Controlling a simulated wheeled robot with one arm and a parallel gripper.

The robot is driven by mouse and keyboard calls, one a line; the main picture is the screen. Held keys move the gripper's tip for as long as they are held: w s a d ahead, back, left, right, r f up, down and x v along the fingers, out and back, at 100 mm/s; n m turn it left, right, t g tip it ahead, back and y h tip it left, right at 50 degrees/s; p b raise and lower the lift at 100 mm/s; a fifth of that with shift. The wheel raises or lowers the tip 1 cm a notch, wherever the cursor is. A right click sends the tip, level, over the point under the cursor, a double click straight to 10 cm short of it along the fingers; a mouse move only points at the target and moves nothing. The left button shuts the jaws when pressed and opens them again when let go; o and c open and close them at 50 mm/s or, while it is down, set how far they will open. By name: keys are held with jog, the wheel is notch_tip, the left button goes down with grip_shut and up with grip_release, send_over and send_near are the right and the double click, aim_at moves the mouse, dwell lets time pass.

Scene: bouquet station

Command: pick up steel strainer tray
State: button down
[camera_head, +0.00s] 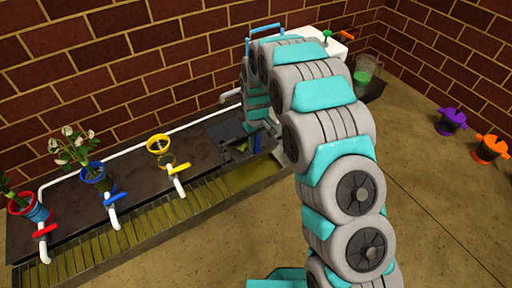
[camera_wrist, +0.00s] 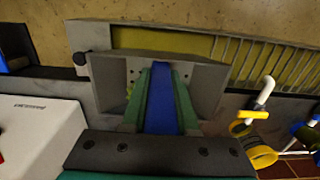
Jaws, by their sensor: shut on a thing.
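The steel strainer tray (camera_wrist: 107,75) is a grey, box-like tray with small holes in its far wall, in the middle of the wrist view. My gripper (camera_wrist: 161,68) reaches into it with two green fingers. A flat blue strip (camera_wrist: 163,105) runs between the fingers, which are shut on it. It looks like part of the tray, but its join is hidden.
A slatted yellow trough (camera_head: 150,220) runs along the counter (camera_head: 130,180). Blue (camera_head: 95,178), red (camera_head: 32,212) and yellow (camera_head: 158,145) holders stand left, with coloured taps before them. A white box (camera_head: 325,40) and a jug (camera_head: 364,75) stand behind.

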jog(key=shift+r+p, duration=0.95)
jog(key=shift+r, duration=3.25)
jog(key=shift+d, duration=0.1)
